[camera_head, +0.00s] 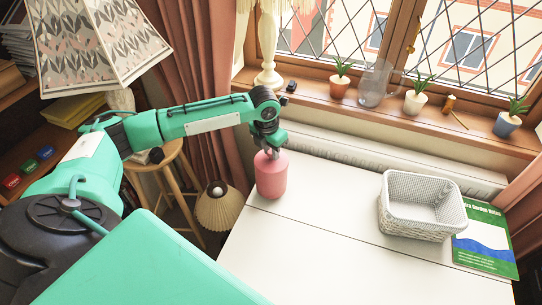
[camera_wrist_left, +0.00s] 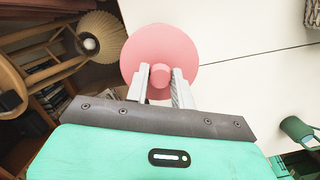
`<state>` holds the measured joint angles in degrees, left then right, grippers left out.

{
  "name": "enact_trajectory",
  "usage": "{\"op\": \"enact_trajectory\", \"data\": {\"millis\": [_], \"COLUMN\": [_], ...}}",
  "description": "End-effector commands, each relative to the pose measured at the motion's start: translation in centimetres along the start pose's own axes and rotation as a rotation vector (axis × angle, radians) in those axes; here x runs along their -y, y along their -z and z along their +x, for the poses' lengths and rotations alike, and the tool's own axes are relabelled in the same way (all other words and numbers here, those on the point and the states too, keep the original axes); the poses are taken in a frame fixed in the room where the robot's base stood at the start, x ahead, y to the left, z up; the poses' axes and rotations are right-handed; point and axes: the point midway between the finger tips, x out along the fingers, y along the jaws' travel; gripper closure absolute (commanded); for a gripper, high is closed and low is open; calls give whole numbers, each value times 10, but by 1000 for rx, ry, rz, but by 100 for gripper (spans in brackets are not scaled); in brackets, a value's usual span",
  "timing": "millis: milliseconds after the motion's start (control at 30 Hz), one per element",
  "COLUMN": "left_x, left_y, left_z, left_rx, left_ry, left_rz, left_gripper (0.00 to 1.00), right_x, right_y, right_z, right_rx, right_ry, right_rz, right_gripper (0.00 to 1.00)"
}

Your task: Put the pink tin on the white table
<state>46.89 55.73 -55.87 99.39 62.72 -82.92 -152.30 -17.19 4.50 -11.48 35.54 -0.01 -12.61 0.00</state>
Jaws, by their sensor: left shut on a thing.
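The pink tin (camera_head: 271,178) is at the far left edge of the white table (camera_head: 310,240) in the head view, upright. I cannot tell whether its base touches the table top. My left gripper (camera_head: 268,152) comes down on it from above. In the left wrist view the two fingers of my left gripper (camera_wrist_left: 160,86) are shut on the knob at the top of the pink tin (camera_wrist_left: 160,48). The white table (camera_wrist_left: 245,95) shows to the right of the tin there. My right gripper is not in view.
A white basket (camera_head: 422,205) and a green book (camera_head: 484,240) are on the right of the table. The window sill behind holds potted plants and a glass jug (camera_head: 374,84). A stool (camera_head: 170,165) and a lampshade (camera_head: 218,206) are left of the table. The table's middle is clear.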

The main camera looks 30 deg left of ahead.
Motion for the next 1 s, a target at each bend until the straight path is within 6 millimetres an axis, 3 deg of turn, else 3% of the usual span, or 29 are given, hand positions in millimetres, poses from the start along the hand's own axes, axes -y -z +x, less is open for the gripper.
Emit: {"op": "enact_trajectory", "data": {"millis": [200, 533, 567, 667, 1000], "left_x": [1, 1, 1, 1, 0], "left_y": [4, 5, 6, 5, 5], "left_z": [28, 31, 32, 32, 29], "left_rx": [-1, -1, -2, -2, 0], "left_ry": [1, 1, 1, 1, 0], "left_rz": [1, 1, 1, 1, 1], "left_gripper": [100, 100, 74, 54, 54], "right_x": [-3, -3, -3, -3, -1], "right_y": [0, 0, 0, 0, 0], "right_z": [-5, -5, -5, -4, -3], "right_rx": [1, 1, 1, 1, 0], "right_ry": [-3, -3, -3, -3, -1], "right_rz": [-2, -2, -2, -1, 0], "right_gripper": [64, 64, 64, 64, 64]}}
